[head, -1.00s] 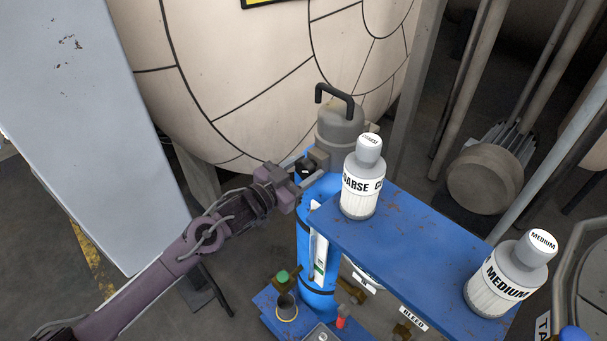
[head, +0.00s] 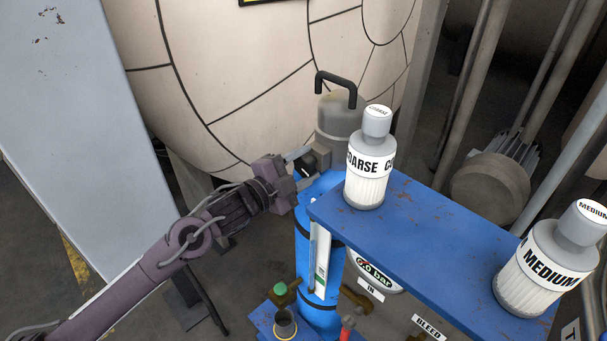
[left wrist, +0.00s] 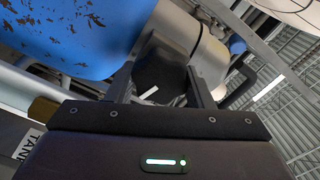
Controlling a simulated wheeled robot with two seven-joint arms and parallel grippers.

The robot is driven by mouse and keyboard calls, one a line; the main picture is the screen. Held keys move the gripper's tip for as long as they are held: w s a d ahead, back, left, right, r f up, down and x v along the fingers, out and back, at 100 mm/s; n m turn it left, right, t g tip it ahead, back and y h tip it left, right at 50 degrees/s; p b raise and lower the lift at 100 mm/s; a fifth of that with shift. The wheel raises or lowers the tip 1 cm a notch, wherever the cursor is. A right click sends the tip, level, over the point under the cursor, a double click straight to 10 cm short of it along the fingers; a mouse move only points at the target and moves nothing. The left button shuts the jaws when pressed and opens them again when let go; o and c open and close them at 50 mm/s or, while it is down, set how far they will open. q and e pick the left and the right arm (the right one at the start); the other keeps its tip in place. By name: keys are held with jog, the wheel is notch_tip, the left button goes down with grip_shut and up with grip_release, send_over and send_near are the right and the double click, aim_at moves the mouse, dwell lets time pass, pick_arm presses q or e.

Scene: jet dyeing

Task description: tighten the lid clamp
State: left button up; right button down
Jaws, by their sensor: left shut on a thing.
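The grey lid (head: 338,118) with a bent black handle (head: 335,84) sits on top of the blue filter vessel (head: 320,262). A black clamp knob (head: 311,169) with a white mark is at the lid's lower left side, beside a grey block. My left gripper (head: 303,164) reaches it from the left and is shut on it. In the left wrist view the dark knob (left wrist: 160,78) and its white mark lie between the two fingers, with the grey lid (left wrist: 207,62) behind. The fingers partly hide the knob. My right gripper is not in view.
A blue shelf (head: 425,235) right of the vessel carries the COARSE bottle (head: 369,165), close to the lid, and the MEDIUM bottle (head: 545,268). A large cream tank (head: 240,85) stands behind.

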pick_arm(q)
jog(key=shift+f+m+b, duration=0.1)
jog(key=shift+m+b, duration=0.85)
jog(key=shift+m, duration=0.25)
jog(key=o, duration=1)
jog(key=b+v, duration=0.2)
jog(key=v, duration=0.5)
jog(key=shift+s+a, duration=0.3)
jog(key=shift+s, duration=0.05)
